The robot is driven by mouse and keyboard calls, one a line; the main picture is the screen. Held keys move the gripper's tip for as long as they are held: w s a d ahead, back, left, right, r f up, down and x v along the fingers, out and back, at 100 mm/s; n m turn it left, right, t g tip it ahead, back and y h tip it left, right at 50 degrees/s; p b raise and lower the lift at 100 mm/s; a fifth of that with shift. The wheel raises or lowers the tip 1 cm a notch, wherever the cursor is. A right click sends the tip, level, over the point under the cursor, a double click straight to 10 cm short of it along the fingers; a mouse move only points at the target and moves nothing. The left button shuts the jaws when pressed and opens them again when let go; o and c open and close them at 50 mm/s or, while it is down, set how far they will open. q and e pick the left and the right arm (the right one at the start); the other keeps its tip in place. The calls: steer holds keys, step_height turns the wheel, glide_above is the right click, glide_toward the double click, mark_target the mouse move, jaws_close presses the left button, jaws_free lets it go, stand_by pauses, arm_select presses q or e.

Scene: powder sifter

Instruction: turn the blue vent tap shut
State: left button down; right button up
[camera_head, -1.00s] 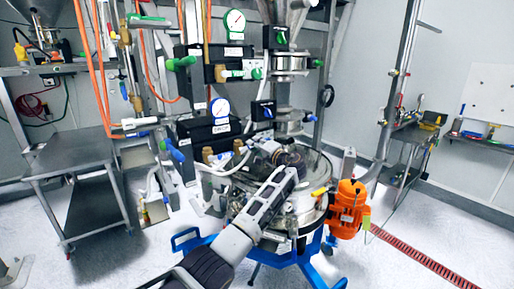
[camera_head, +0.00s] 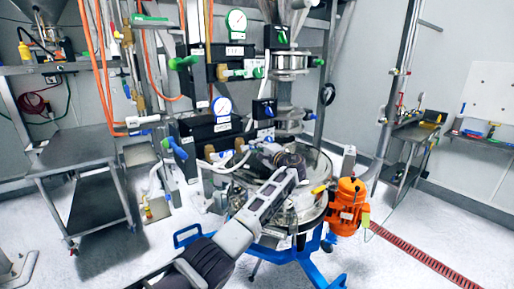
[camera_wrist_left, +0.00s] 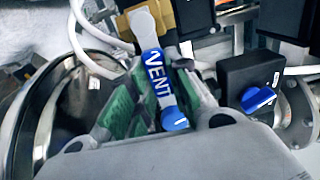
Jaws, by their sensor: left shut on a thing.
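The blue vent tap (camera_wrist_left: 156,72) shows in the left wrist view as a lever with a blue sleeve marked VENT, running slantwise toward a blue rounded end. A brass-coloured body (camera_wrist_left: 190,14) is beside its far end. My left gripper (camera_wrist_left: 155,92) has its green-padded fingers on either side of the lever and is shut on it. In the head view my left gripper (camera_head: 285,158) is over the sifter, beside the pipework, and hides the tap there. My right gripper is not in view.
A round steel sifter (camera_head: 316,178) with a blue base frame and an orange motor (camera_head: 349,198) is under and right of my left arm. A black box with a blue knob (camera_wrist_left: 257,98) and a white hose (camera_wrist_left: 82,45) are close by. A grey cart (camera_head: 75,150) is at left.

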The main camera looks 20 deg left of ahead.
arm_select(q)
steer(key=c, duration=1.3)
jaws_free()
steer(key=shift+d, duration=0.1)
steer(key=shift+v, duration=6)
steer(key=shift+f, duration=0.1)
